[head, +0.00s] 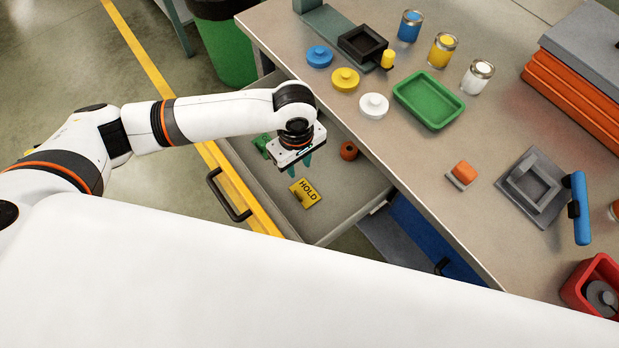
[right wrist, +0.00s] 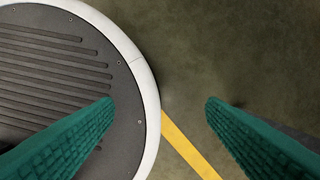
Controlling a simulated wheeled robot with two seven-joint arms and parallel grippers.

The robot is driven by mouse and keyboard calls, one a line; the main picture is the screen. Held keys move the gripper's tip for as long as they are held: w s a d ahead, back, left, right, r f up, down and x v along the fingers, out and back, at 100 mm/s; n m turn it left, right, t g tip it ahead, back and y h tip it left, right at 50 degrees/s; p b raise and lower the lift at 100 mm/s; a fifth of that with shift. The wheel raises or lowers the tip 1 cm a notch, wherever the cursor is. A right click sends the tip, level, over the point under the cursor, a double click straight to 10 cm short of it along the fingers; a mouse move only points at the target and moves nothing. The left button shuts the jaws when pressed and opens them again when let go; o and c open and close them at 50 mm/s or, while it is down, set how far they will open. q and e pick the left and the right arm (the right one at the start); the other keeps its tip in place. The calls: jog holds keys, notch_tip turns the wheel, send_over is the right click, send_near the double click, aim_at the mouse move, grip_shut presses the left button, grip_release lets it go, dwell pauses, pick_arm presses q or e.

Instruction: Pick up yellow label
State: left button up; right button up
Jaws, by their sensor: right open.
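The yellow label (head: 306,194), marked HOLD in dark letters, lies flat in the open drawer (head: 335,204) below the table edge. My left gripper (head: 296,165) is over the drawer, just above and behind the label in the head view. Its teal fingers point down, stand apart and hold nothing that I can see. My right gripper (right wrist: 160,105) shows in the right wrist view, open and empty, with its teal fingers wide apart above the floor and my round base. It does not show in the head view.
A green object (head: 262,144) and an orange round piece (head: 348,150) lie in the drawer near the left gripper. The drawer has a dark handle (head: 230,196) at its yellow front. The tabletop (head: 400,160) above carries a green tray (head: 430,100), paint cans and lids.

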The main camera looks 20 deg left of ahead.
aim_at(296, 192)
pick_arm(q)
jog(key=f, duration=0.1)
jog(key=s+f, duration=0.1)
jog(key=f, duration=0.2)
jog(key=shift+s+f, duration=0.3)
jog(key=shift+s, duration=0.05)
jog(key=f, duration=0.3)
jog(key=shift+w+a+f, duration=0.1)
jog(key=shift+a+f, duration=0.05)
jog(key=shift+a, duration=0.1)
notch_tip(296, 192, down, 2)
jog(key=shift+a+f, duration=0.1)
jog(key=shift+f, duration=0.55)
grip_shut()
pick_arm(e)
jog(key=s, duration=0.4)
jog(key=shift+s+a, duration=0.1)
jog(key=shift+s, duration=0.1)
